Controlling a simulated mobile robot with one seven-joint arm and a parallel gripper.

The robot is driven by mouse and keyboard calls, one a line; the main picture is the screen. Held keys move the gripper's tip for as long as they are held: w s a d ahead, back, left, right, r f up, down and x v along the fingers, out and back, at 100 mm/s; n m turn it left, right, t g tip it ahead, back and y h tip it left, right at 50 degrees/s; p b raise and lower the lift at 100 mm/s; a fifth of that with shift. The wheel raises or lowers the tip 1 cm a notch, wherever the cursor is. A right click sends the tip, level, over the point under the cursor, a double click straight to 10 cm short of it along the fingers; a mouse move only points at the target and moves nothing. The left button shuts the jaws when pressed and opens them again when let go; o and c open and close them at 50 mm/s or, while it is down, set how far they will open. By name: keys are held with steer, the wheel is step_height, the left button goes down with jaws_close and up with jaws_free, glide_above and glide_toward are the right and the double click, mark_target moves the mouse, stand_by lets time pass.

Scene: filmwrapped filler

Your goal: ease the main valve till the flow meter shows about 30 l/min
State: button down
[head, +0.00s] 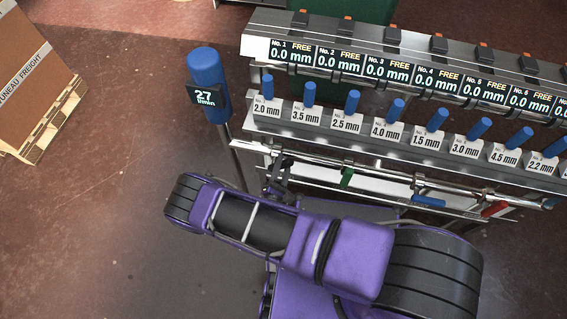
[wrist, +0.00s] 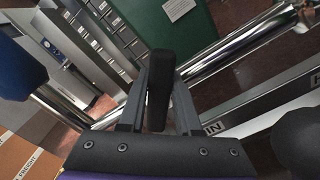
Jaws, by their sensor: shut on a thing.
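The flow meter (head: 206,75) is a blue cylinder on a post at the left of the rack in the head view, and its display reads 27 l/min. My gripper (head: 278,170) is at the left end of the chrome pipe, below the rack. In the wrist view the gripper (wrist: 160,95) is shut on a black lever (wrist: 158,80), which I take for the main valve's handle. A plate beside it shows letters ending in "IN" (wrist: 214,128). The valve body is mostly hidden by the fingers.
Green (head: 346,178), blue (head: 428,201) and red (head: 494,209) handles sit along the pipework to the right. The rack (head: 385,135) above carries several blue pegs and displays reading 0.0 mm, FREE. A carton (head: 35,75) on a pallet stands at left; floor between is clear.

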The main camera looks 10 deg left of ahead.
steer(key=c, duration=0.6)
jaws_free()
steer(key=shift+s, duration=0.1)
steer(key=s+a, duration=0.1)
steer(key=s, duration=1.6)
steer(key=shift+a+p, duration=0.2)
steer(key=shift+p, duration=0.15)
